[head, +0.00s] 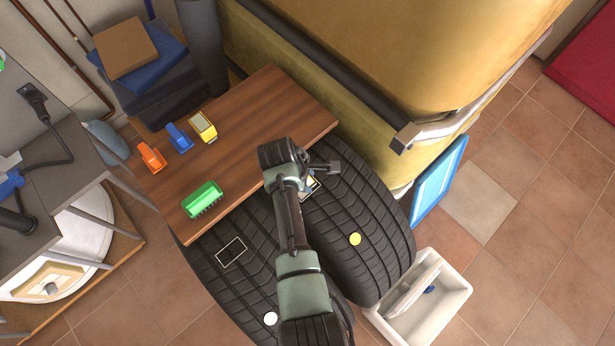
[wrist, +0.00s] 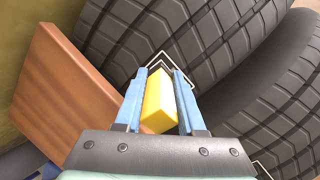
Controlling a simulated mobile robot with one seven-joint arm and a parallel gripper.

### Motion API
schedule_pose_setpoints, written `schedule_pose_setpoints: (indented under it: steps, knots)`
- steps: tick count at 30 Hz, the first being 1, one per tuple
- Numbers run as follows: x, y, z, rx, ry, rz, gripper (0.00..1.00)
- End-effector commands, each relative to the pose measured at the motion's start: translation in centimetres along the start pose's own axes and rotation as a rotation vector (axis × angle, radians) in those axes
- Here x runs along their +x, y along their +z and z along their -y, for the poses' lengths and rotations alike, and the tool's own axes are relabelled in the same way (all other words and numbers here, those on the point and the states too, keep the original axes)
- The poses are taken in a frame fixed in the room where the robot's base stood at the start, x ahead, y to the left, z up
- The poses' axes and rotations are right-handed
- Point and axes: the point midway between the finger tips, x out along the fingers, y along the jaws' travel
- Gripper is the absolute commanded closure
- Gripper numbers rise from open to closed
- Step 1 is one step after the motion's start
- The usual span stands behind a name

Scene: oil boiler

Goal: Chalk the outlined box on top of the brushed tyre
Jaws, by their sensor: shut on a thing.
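My gripper (wrist: 160,76) is shut on a yellow block (wrist: 158,102), held between its blue fingers. In the head view my gripper (head: 319,177) is over the right tyre (head: 345,205), near the wooden board. A white outlined box (wrist: 163,58) shows just past the fingertips, partly hidden by them; it also shows in the head view (head: 313,191), mostly covered by my arm. I cannot tell whether the block touches the tyre. The left tyre (head: 215,276) carries another white outlined box (head: 231,252) with a dark inside. Which tyre is brushed is not clear.
A yellow dot (head: 355,239) marks the right tyre and a white dot (head: 270,319) the left. Green (head: 202,198), orange (head: 151,157), blue (head: 179,138) and yellow (head: 203,126) items stand on the wooden board (head: 250,140). The yellow boiler (head: 400,60) stands behind; a white bin (head: 440,300) is right.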

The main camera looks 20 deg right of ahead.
Motion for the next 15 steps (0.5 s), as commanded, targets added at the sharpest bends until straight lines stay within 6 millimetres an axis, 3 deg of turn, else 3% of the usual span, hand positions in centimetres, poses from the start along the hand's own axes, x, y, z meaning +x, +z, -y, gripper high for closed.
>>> schedule_pose_setpoints:
  steps: [15]
  knots:
    - [0.36,0.75,-0.87,0.001,0.0,0.0,1.0]
